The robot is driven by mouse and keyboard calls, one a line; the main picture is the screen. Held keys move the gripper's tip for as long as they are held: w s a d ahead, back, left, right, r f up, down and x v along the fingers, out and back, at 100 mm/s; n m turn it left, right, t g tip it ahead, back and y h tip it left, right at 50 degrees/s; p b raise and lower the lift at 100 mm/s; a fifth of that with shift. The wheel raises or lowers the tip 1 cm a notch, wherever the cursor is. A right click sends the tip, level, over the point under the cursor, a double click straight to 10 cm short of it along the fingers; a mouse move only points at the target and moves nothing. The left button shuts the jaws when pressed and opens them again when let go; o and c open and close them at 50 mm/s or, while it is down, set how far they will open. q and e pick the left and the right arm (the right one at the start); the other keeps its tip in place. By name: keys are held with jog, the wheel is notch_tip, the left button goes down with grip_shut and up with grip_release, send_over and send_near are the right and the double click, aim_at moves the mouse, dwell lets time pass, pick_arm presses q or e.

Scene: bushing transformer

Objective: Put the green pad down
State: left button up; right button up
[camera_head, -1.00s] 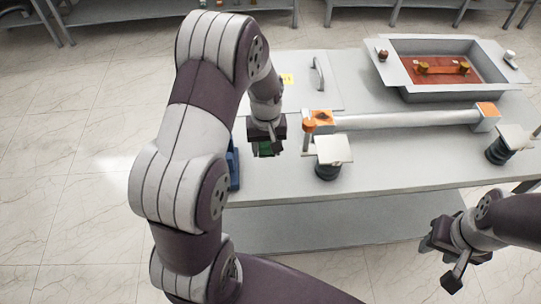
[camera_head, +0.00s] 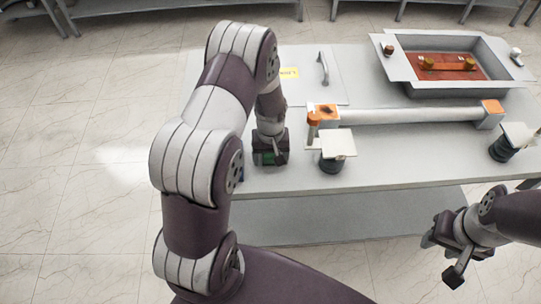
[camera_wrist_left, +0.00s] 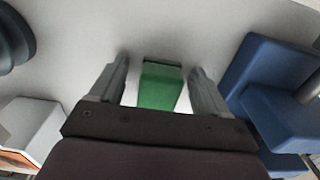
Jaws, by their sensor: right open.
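The green pad (camera_wrist_left: 160,86) lies between the two fingers of my left gripper (camera_wrist_left: 158,68) in the left wrist view, over the pale table top. A gap shows on each side of the pad, so the fingers are open around it and do not grip it. In the head view the left gripper (camera_head: 269,158) is low at the table's front left, with a bit of green (camera_head: 267,158) showing at it. Whether the pad's underside touches the table is hard to see. My right gripper (camera_head: 446,246) is open and empty, in front of the table at the lower right.
A blue object (camera_wrist_left: 280,92) stands close right of the gripper in the wrist view. In the head view, a black post with a white top (camera_head: 337,147) stands to its right. Behind are a long grey bar (camera_head: 410,115) with orange ends and a grey tank (camera_head: 450,88).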

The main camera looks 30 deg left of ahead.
aim_at(271, 156)
pick_arm(q)
jog(key=shift+r, duration=0.2)
notch_tip(271, 156, up, 12)
jog(key=b, duration=0.1)
jog(key=s+d+r+m, duration=0.1)
jog(key=s+d+m, duration=0.2)
jog(key=s, duration=0.3)
jog(key=s+d+r+m+t, duration=0.1)
jog(key=s+d+r+m, duration=0.1)
jog(key=s, duration=0.4)
jog(key=shift+d+m, duration=0.8)
jog(key=shift+d, duration=0.25)
